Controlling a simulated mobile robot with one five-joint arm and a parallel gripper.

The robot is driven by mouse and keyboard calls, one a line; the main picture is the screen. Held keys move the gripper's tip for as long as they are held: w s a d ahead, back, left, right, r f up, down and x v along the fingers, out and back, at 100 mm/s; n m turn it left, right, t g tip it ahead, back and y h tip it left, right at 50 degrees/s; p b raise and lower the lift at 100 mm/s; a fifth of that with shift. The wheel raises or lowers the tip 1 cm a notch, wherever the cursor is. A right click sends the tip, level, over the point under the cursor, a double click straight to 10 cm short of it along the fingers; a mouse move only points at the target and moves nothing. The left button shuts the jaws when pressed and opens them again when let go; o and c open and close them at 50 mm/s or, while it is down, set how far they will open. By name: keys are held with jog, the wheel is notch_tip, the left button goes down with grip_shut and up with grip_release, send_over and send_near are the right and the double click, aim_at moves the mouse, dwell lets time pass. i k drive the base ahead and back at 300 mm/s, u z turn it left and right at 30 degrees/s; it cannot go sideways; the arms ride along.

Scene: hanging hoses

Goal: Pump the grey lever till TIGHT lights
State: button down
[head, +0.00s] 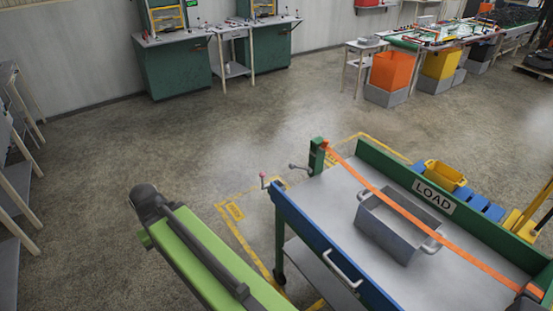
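The grey lever (300,168) is a short arm sticking out to the left from a green post (318,155) at the far left corner of the cart. An orange strap (390,205) runs from the top of this post across a grey bin (400,225) to the cart's near right. I cannot make out a TIGHT light. My lime-green arm with dark parts lies at bottom centre, left of the cart, apart from the lever. No gripper fingers show.
The cart (345,195) has blue and green sides and a LOAD sign (433,196). A pinkish knob (264,176) stands at its left corner. A yellow bin (445,175) sits behind it. Open floor lies left and beyond; green cabinets (174,68) line the wall.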

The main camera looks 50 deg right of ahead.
aim_at(292, 165)
jog(key=u, duration=0.05)
jog(key=i, duration=1)
jog(key=u, duration=0.05)
